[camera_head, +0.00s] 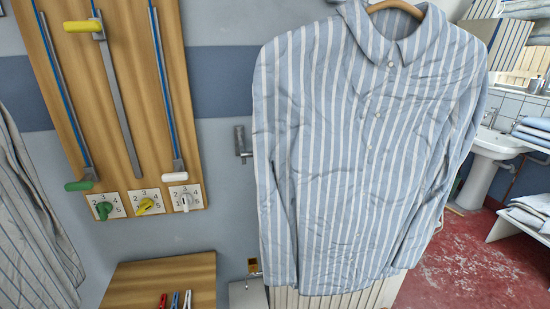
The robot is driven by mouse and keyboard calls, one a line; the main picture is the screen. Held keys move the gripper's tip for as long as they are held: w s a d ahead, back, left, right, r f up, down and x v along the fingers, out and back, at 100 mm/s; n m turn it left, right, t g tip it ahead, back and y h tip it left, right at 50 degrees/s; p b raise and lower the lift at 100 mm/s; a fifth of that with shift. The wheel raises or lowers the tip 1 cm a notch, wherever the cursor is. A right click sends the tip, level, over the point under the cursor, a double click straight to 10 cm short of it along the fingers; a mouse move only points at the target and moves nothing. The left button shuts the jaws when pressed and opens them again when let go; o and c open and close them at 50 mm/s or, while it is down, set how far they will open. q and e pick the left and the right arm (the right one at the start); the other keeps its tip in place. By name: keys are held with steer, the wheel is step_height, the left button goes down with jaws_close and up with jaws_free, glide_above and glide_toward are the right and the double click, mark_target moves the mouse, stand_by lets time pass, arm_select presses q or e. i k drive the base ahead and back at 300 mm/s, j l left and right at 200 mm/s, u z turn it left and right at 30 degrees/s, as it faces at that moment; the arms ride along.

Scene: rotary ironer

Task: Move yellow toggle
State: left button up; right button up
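A yellow handle (82,26) sits near the top of the middle metal slot on a wooden panel (125,70) on the wall at left. Below, a yellow rotary knob (146,205) sits on a numbered white plate at the panel's lower middle. A green knob (104,210) is to its left and a white knob (184,200) to its right. A green handle (78,186) and a white handle (174,177) sit at the low ends of the outer tracks. Neither of my grippers is in view.
A striped shirt (350,150) on a hanger fills the centre right. A wooden surface (165,275) with several small coloured items (175,300) is below the panel. A metal wall hook (243,143) is between panel and shirt. Striped cloth (30,220) hangs at far left. A sink (492,150) stands at right.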

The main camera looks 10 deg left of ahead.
mark_target(95, 25)
steer(key=u, duration=1.25)
